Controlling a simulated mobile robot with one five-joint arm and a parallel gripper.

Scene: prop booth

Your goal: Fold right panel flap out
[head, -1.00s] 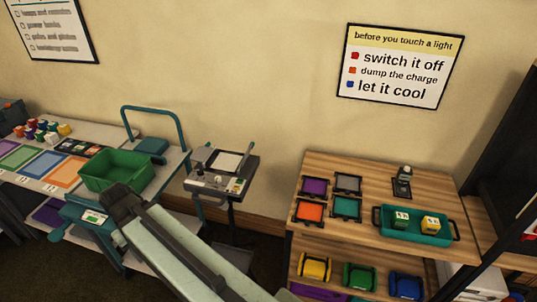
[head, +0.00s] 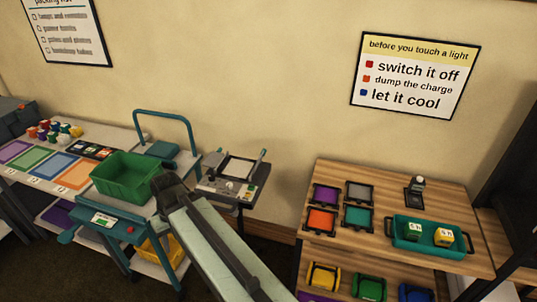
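A grey control panel (head: 228,190) stands on a post against the wall, right of the trolley. It has a pale plate (head: 238,168), small knobs and buttons, and a thin upright piece at each side; the right one (head: 260,160) leans outward. I cannot tell which part is the right flap. My arm reaches up from the bottom edge. Its dark end, my gripper (head: 168,187), is in front of the trolley, beside the green bin and left of the panel, apart from it in the picture. Its fingers cannot be made out.
A green bin (head: 122,180) sits on the trolley with a teal rail (head: 163,115). Colored mats and small blocks lie on the left table. At right, a wooden shelf (head: 400,190) carries colored frames and a teal tray (head: 395,232). A yellow bin (head: 150,262) is low on the trolley.

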